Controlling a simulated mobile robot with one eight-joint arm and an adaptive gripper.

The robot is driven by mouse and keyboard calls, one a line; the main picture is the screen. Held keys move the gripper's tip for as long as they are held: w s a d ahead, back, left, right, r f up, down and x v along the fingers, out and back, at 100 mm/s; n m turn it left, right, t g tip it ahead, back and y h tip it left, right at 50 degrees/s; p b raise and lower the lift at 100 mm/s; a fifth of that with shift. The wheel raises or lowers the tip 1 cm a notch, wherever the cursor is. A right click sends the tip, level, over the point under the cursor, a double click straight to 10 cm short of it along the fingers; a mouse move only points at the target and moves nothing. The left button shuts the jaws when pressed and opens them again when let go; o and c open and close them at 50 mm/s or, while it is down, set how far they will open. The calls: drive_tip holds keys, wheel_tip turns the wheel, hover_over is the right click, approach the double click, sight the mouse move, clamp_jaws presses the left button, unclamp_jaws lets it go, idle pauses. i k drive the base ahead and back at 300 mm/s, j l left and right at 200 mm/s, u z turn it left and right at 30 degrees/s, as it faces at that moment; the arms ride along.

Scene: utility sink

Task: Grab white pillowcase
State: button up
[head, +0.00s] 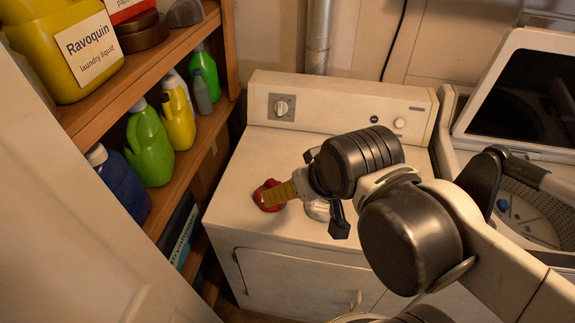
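My gripper (308,208) is over the front part of the white dryer's top, in the middle of the head view.
The dryer (262,150) has a control panel at its back. An open washer (535,215) stands at the right. A wooden shelf (180,70) with several bottles and a yellow Ravoquin container (60,45) is at the left. The dryer top's left part is clear.

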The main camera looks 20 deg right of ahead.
sight(320, 210)
drive_tip(key=k+l+z, duration=0.2)
drive_tip(key=z, duration=0.15)
drive_tip(key=k+l+z, duration=0.1)
drive_tip(key=l+z, duration=0.2)
drive_tip(key=l, duration=0.15)
drive_tip(key=k+l+z, duration=0.1)
drive_tip(key=l+z, duration=0.25)
